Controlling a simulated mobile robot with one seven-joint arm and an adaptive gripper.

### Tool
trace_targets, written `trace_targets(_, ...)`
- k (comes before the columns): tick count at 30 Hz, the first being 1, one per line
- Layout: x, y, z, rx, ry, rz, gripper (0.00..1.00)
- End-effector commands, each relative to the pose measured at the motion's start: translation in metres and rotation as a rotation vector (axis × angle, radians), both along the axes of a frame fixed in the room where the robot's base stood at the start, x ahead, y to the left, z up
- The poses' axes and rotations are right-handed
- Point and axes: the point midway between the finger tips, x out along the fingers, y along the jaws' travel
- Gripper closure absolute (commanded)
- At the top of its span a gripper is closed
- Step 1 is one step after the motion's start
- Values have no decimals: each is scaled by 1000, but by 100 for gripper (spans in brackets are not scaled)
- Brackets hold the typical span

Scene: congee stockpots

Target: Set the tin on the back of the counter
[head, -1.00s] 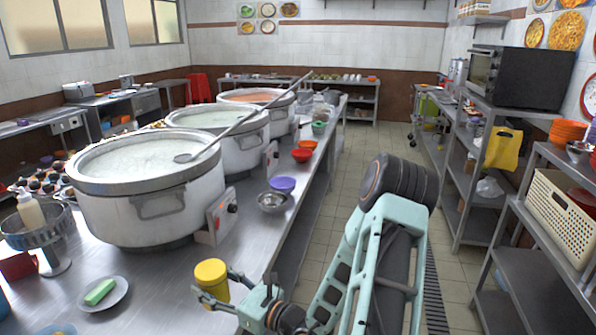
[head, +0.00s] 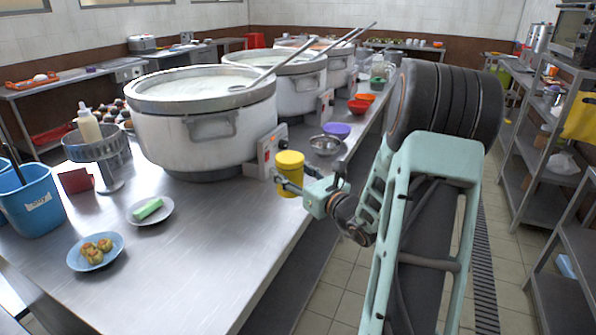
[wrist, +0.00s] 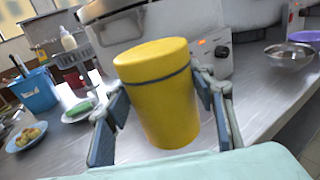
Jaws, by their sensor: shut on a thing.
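The yellow tin (head: 289,172) is a plain cylinder with a lid, held upright or slightly tilted in front of the nearest stockpot's control box. My gripper (head: 287,184) is shut on it, with one finger on each side. In the wrist view the tin (wrist: 160,95) fills the middle, between the dark finger pads of my gripper (wrist: 160,112). The steel counter (head: 215,255) lies below and to the left of the tin. The tin appears to be near the counter's right edge; I cannot tell whether its base touches the surface.
The nearest large stockpot (head: 205,120) stands on the counter, with others behind it. A steel bowl (head: 325,146) and purple bowl (head: 337,130) sit beyond the tin. A green bar on a plate (head: 150,217), a blue plate of food (head: 76,262) and a blue bucket (head: 32,205) stand left. The front counter is clear.

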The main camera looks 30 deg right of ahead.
Motion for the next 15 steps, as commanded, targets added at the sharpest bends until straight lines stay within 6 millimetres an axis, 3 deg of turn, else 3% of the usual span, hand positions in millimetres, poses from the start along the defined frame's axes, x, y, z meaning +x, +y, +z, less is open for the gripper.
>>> trace_targets(5, 46, -6, -22, 1, -3, 2, 84)
trace_targets(9, 63, -9, -47, 2, -2, 1, 84)
trace_targets(15, 80, -11, -65, 0, -3, 2, 84)
